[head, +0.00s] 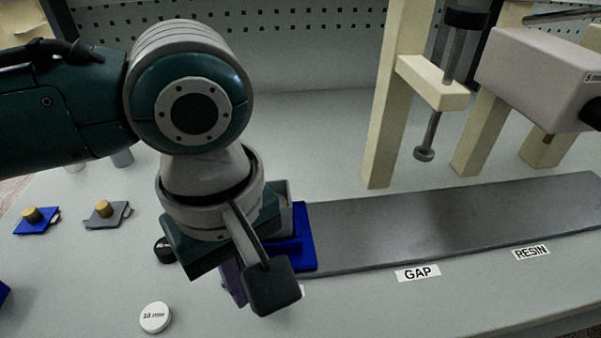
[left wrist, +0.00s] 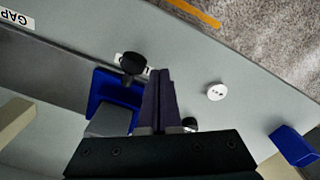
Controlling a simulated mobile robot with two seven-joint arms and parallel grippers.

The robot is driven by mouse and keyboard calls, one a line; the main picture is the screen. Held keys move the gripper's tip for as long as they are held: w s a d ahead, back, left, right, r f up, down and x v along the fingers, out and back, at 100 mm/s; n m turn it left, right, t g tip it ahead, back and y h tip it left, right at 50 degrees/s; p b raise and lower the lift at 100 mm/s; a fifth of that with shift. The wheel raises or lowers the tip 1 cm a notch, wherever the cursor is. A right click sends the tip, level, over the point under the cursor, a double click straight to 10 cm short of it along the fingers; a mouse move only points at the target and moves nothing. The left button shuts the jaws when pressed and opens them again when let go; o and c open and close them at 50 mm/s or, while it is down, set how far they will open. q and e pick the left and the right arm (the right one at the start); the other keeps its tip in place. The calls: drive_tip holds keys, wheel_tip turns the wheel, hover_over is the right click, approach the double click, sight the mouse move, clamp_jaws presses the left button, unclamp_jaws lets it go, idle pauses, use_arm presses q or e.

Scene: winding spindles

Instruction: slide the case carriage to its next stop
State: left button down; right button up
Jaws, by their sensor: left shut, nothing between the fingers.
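The blue case carriage (head: 303,238) sits at the left end of the dark grey rail (head: 445,222). It also shows in the left wrist view (left wrist: 101,88), with a grey block (left wrist: 108,121) on it and a black knob (left wrist: 131,63) at its front side. My left gripper (head: 232,282) is beside the carriage, over its left end in the head view. In the left wrist view its dark purple fingers (left wrist: 160,95) are shut together and empty, just right of the knob and carriage. My wrist hides much of the carriage in the head view. My right gripper is out of view.
Labels GAP (head: 418,273) and RESIN (head: 531,252) lie along the rail's front, and the rail there is clear. Cream posts (head: 390,110), a hanging plunger (head: 430,140) and a grey box (head: 540,75) stand behind it. A white disc (head: 155,317) lies at front left.

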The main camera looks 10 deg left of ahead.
sight(250, 311)
use_arm(q)
drive_tip(key=shift+f, duration=0.15)
drive_tip(key=shift+f+b, duration=0.5)
drive_tip(key=shift+f, duration=1.05)
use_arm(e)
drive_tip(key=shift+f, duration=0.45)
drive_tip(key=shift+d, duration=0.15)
